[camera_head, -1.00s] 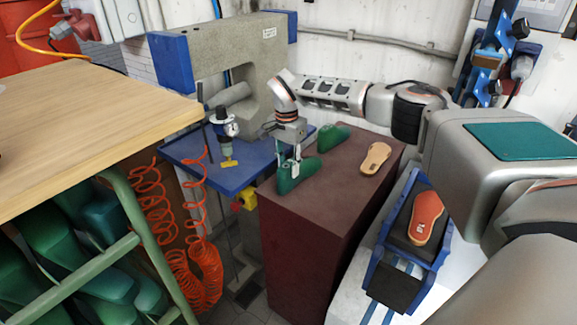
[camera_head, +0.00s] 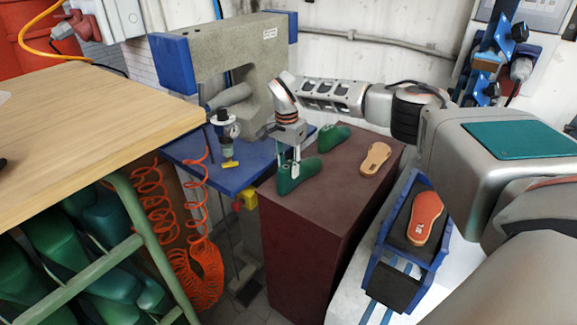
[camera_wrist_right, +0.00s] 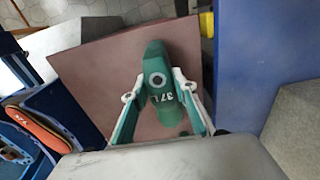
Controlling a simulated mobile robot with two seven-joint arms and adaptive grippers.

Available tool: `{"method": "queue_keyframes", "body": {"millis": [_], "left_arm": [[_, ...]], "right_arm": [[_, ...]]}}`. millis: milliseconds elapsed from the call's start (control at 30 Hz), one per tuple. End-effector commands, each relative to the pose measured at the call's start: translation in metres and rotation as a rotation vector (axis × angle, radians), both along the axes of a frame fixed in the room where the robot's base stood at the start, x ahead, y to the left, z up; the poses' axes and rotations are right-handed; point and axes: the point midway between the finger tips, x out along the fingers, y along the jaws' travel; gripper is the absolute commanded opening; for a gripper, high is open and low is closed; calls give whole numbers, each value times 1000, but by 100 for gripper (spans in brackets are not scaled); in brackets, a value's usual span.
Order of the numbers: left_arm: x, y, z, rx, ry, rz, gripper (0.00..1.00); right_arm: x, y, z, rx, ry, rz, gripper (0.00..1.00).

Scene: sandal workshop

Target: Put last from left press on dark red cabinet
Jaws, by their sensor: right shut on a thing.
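A green last (camera_head: 287,184) is at the left part of the dark red cabinet (camera_head: 325,195). My right gripper (camera_head: 296,165) comes down over it and is shut on it. In the right wrist view the last (camera_wrist_right: 158,75) is between both fingers, marked "37 L". It seems to rest on the cabinet top, but I cannot tell whether it touches. A second green last (camera_head: 334,136) stands farther back on the cabinet. My left gripper is not in view.
A tan insole (camera_head: 376,158) lies on the cabinet. An orange sole (camera_head: 424,217) lies on a blue press-like holder (camera_head: 443,250) to the right. A blue table (camera_head: 215,168) and grey C-shaped machine (camera_head: 262,65) stand behind. A wooden bench (camera_head: 90,105) is at left.

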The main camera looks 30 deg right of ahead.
Motion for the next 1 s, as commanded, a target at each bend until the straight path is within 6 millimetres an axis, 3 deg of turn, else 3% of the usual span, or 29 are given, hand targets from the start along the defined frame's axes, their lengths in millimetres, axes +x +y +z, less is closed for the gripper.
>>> {"method": "queue_keyframes", "body": {"millis": [800,833,900,1000], "left_arm": [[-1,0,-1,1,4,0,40],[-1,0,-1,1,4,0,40],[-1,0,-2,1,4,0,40],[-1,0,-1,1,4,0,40]], "right_arm": [[1,0,-6,0,-2,1,6],[1,0,-6,0,-2,1,30],[1,0,-6,0,-2,1,47],[1,0,-6,-1,-1,1,47]]}}
